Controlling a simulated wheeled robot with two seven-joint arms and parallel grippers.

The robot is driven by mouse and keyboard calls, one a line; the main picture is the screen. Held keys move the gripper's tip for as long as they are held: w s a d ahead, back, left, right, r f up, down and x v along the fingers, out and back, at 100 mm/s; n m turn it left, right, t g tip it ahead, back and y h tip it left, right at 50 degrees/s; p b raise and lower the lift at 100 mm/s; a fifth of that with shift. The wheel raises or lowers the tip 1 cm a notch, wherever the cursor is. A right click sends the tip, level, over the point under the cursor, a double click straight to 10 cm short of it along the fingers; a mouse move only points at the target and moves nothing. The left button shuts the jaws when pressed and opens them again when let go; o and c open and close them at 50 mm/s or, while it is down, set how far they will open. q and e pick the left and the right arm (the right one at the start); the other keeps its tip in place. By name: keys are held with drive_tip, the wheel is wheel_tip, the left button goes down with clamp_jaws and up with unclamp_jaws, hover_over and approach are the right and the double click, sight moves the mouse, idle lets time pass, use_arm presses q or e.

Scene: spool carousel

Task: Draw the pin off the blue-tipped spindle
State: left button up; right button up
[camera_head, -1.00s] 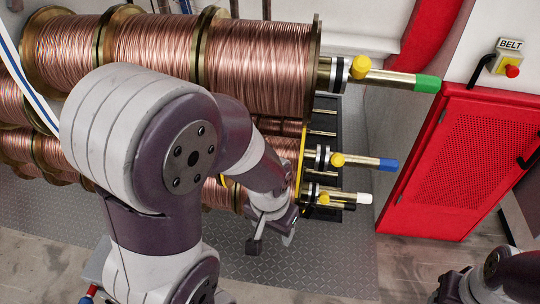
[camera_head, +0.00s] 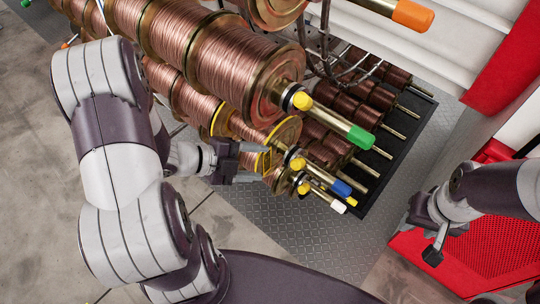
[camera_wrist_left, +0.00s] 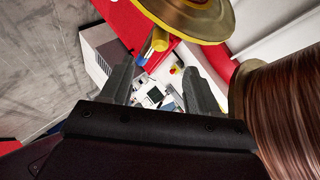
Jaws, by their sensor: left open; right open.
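The blue-tipped spindle (camera_head: 341,188) sticks out toward the lower right from a copper spool in the head view, between the green-tipped and white-tipped spindles. The pin with a yellow knob (camera_head: 298,164) sits across its base beside a dark and white collar. My left gripper (camera_head: 261,163) is open and empty. In the head view it appears left of the pin, over the lower spools, with a gap to the knob. In the left wrist view, a yellow knob (camera_wrist_left: 160,40) shows beyond the open fingers. My right gripper (camera_head: 425,240) is open and empty at the right.
The green-tipped spindle (camera_head: 360,137) is just above, and the white-tipped spindle (camera_head: 338,206) just below. A large copper spool (camera_wrist_left: 287,110) is close beside my left gripper in its wrist view. Red panels (camera_head: 468,255) lie at the right. Metal floor plating (camera_head: 290,230) is clear.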

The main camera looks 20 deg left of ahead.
sight(293, 164)
use_arm(q)
drive_tip(key=x, duration=0.5)
drive_tip(key=p+x, duration=0.1)
drive_tip(key=x, duration=0.3)
drive_tip(key=shift+d, duration=0.55)
drive_tip(key=shift+w+d+f, duration=0.15)
drive_tip(key=shift+w+f, duration=0.15)
drive_tip(key=shift+d, duration=0.15)
drive_tip(key=shift+r, duration=0.1)
clamp_jaws()
